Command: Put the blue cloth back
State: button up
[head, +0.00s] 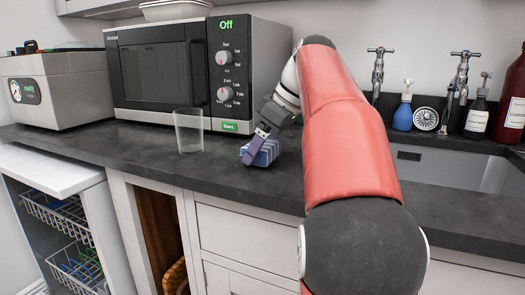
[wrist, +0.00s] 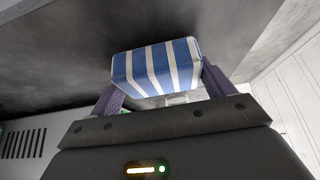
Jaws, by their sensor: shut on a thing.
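The blue cloth (wrist: 158,66) is a folded block with blue and white stripes. It sits between the two purple fingers of my gripper (wrist: 160,88) in the wrist view, and the gripper is shut on it. In the head view the cloth (head: 266,152) is at or just above the dark worktop, right of the clear glass. My gripper (head: 256,146) reaches down to it from the upper right and hides part of it. I cannot tell whether the cloth touches the worktop.
A clear glass (head: 188,131) stands close left of the cloth on the worktop (head: 240,185). A microwave (head: 190,75) is behind. A sink (head: 440,165) with taps and several bottles is at the right. An open cabinet bay (head: 160,240) and wire baskets (head: 65,230) are below left.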

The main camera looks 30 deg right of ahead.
jog(key=shift+f, duration=0.15)
jog(key=shift+f, duration=0.2)
jog(key=o, duration=0.8)
jog(key=shift+b, duration=0.3)
jog(key=p+v, duration=0.1)
jog(key=v, duration=0.3)
jog(key=p+v, duration=0.1)
jog(key=v, duration=0.3)
jog(key=shift+d+f, duration=0.15)
jog(key=shift+d, duration=0.05)
